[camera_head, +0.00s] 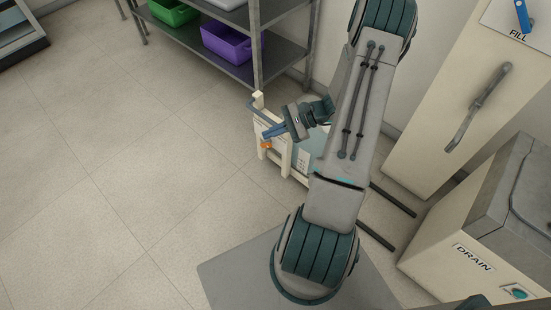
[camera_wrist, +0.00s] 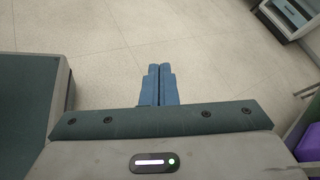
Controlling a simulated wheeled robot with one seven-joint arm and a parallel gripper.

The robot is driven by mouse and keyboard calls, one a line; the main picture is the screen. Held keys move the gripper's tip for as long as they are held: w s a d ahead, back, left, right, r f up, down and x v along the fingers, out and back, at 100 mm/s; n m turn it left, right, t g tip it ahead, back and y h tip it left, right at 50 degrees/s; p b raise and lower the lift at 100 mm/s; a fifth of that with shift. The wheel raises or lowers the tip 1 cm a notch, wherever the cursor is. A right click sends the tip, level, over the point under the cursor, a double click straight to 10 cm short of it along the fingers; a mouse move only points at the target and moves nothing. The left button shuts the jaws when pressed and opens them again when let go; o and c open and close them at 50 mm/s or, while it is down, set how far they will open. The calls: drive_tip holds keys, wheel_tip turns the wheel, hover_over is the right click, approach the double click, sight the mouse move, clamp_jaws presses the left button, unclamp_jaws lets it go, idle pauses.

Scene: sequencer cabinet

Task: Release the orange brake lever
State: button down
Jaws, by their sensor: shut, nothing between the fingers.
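The orange brake lever (camera_head: 266,145) is a small orange piece low on the left side of a cream-framed cart (camera_head: 287,160) in the head view. My gripper (camera_head: 267,134) has blue fingers and is just above the lever in that picture. I cannot tell whether the fingers touch it. In the wrist view the two blue fingers (camera_wrist: 158,85) lie side by side, closed and empty, with floor beyond them. The lever does not show in the wrist view. My arm hides part of the cart.
A grey shelf rack (camera_head: 257,50) with a green bin (camera_head: 174,12) and a purple bin (camera_head: 226,42) stands behind the cart. A cabinet marked DRAIN (camera_head: 470,257) and a tall panel with a grey handle (camera_head: 478,107) are at the right. The floor at left is clear.

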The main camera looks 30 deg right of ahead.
drive_tip(key=d+f+m+t+h+b, duration=0.2)
drive_tip(key=d+f+m+t+b, duration=0.1)
drive_tip(key=f, duration=0.7)
drive_tip(key=s+d+f+m+t+h+b, duration=0.1)
drive_tip(key=d+f+m+t+h+b, duration=0.1)
drive_tip(key=f+m, duration=0.5)
drive_tip(key=s+d+f+m+t+h+b, duration=0.1)
drive_tip(key=d+f+m+t+b, duration=0.3)
drive_tip(key=f+t, duration=0.4)
wheel_tip(320, 180, down, 6)
drive_tip(key=shift+s+d+r+m+h, duration=0.1)
drive_tip(key=shift+s+d+m+h, duration=0.15)
drive_tip(key=shift+d+m+h, duration=0.55)
drive_tip(key=r+b+x, duration=0.3)
drive_tip(key=x, duration=0.9)
drive_tip(key=shift+w, duration=0.4)
drive_tip(key=shift+r, duration=0.1)
